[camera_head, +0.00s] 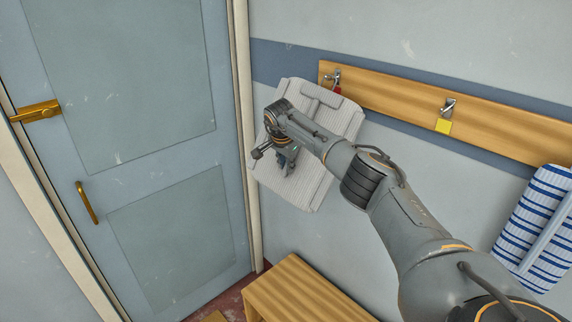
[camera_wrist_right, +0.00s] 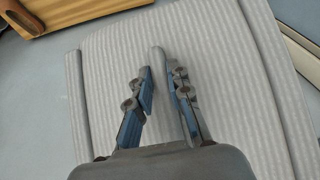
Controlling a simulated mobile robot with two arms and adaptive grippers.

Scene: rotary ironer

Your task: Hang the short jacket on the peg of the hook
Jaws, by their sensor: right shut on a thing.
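The short jacket (camera_head: 318,128) is pale grey with fine stripes. It is spread nearly flat, tilted, in front of the wall below the left hook (camera_head: 335,78), which has a red tag. I cannot tell whether the jacket touches that hook's peg. My right gripper (camera_head: 288,160) is at the jacket's front, and its arm hides part of the cloth. In the right wrist view the gripper's fingers (camera_wrist_right: 161,82) are shut on a narrow raised strip of the jacket (camera_wrist_right: 225,75). My left gripper is out of view.
A wooden rail (camera_head: 400,93) runs along the wall. A second hook (camera_head: 447,107) on it has a yellow tag (camera_head: 443,126). A blue-and-white striped cloth (camera_head: 535,215) is at the right. A wooden bench (camera_head: 300,293) stands below. A grey-blue door (camera_head: 130,130) is on the left.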

